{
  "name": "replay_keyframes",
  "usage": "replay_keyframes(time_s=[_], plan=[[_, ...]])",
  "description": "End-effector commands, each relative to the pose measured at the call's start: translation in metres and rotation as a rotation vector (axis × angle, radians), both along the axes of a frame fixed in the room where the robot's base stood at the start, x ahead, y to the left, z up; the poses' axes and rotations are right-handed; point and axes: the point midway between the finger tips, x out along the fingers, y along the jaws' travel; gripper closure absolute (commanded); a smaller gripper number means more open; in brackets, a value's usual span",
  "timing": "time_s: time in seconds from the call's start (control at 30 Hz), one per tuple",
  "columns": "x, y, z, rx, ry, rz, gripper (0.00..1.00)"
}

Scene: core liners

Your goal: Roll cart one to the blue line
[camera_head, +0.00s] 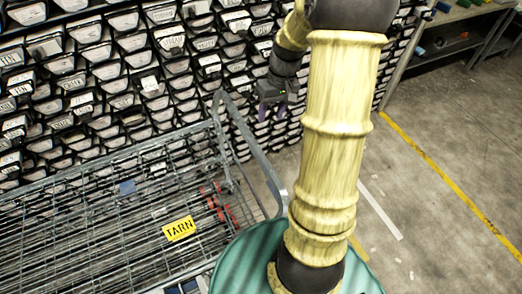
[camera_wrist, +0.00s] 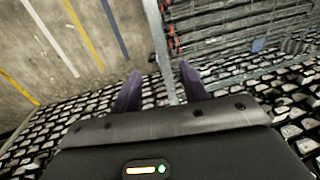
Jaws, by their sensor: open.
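A grey wire cart (camera_head: 105,195) with a yellow tag reading TARN fills the lower left of the head view. Its tubular handle (camera_head: 248,140) rises at its right end. I see no label saying "one". My gripper (camera_head: 272,108) is open, with purple fingers, above and right of the handle's top. In the wrist view my gripper (camera_wrist: 160,85) shows both fingers apart. A grey bar of the cart (camera_wrist: 163,50) appears in line with the gap between them; I cannot tell whether it lies between or beyond the fingers. A blue line (camera_wrist: 113,25) is on the floor there.
A wall of labelled black bins (camera_head: 110,60) stands close behind the cart. The wrist view also shows a yellow line (camera_wrist: 83,30) and a white line (camera_wrist: 52,36). Concrete floor (camera_head: 440,130) is open at right, with a shelf (camera_head: 455,40) at the upper right.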

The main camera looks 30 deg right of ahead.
Motion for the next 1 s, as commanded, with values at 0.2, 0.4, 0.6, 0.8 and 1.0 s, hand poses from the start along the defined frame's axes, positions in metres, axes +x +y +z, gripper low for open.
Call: replay_keyframes(time_s=[0.2, 0.4, 0.6, 0.8, 1.0], plan=[[0.000, 0.001, -0.007, 0.000, 0.003, -0.003, 0.56], [-0.001, 0.007, -0.034, 0.002, 0.005, -0.001, 0.56], [-0.001, 0.015, -0.068, 0.002, 0.005, 0.000, 0.56], [-0.001, 0.021, -0.099, 0.002, 0.005, 0.000, 0.56], [-0.001, 0.027, -0.127, 0.002, 0.004, 0.001, 0.56]])
